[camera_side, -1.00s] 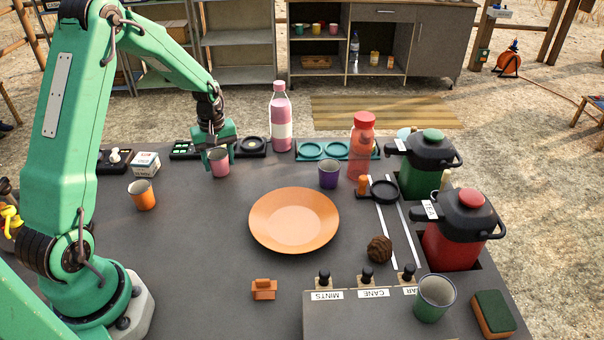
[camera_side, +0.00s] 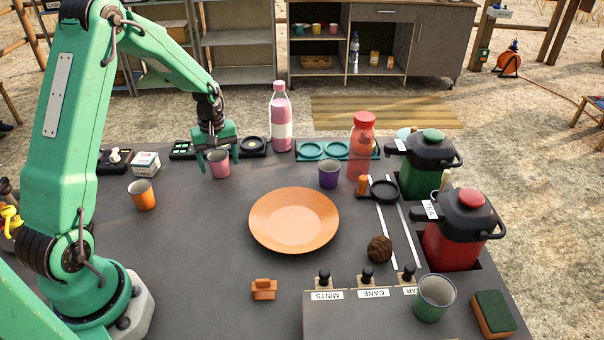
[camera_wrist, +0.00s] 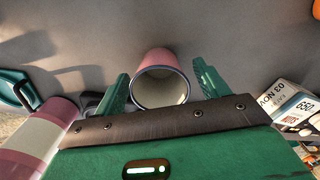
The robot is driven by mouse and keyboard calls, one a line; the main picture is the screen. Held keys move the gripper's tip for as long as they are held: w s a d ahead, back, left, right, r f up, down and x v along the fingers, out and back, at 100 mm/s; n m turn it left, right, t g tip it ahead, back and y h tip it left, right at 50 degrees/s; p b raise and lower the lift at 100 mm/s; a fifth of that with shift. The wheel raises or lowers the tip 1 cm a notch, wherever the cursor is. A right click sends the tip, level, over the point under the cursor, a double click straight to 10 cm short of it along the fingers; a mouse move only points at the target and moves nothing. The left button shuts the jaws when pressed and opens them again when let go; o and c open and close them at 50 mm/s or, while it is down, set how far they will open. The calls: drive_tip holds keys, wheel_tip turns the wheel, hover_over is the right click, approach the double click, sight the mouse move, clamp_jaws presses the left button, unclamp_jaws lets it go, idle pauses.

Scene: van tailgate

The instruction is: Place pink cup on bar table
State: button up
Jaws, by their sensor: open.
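The pink cup (camera_side: 218,164) stands upright on the dark grey table surface (camera_side: 195,240), toward its far left part. My gripper (camera_side: 218,153) is open, with its fingers on either side of the cup's upper part. In the wrist view, the pink cup (camera_wrist: 158,80) shows its rim and pale inside between the two open green fingers of my gripper (camera_wrist: 161,88). Small gaps show between the cup and each finger. No other piece of furniture here can be told for certain as the bar table.
An orange cup (camera_side: 143,195) stands to the left and a purple cup (camera_side: 329,174) to the right. An orange plate (camera_side: 294,220) lies mid-table. A pink bottle (camera_side: 281,120) stands behind right of my gripper; a small white box (camera_side: 146,164) is to its left. The front left surface is clear.

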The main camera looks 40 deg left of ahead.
wheel_tip(320, 180, up, 12)
idle(0.6)
idle(0.5)
drive_tip(key=s+d+r+m+t, duration=0.3)
drive_tip(key=s+d+r+m, duration=0.3)
drive_tip(key=s+d+r, duration=0.35)
drive_tip(key=s+d+r+m+t, duration=0.1)
drive_tip(key=s+d+m+t, duration=0.1)
drive_tip(key=s+d+m, duration=0.5)
drive_tip(key=s+d, duration=0.2)
drive_tip(key=shift+s+d+m+t, duration=0.3)
drive_tip(key=shift+s, duration=0.1)
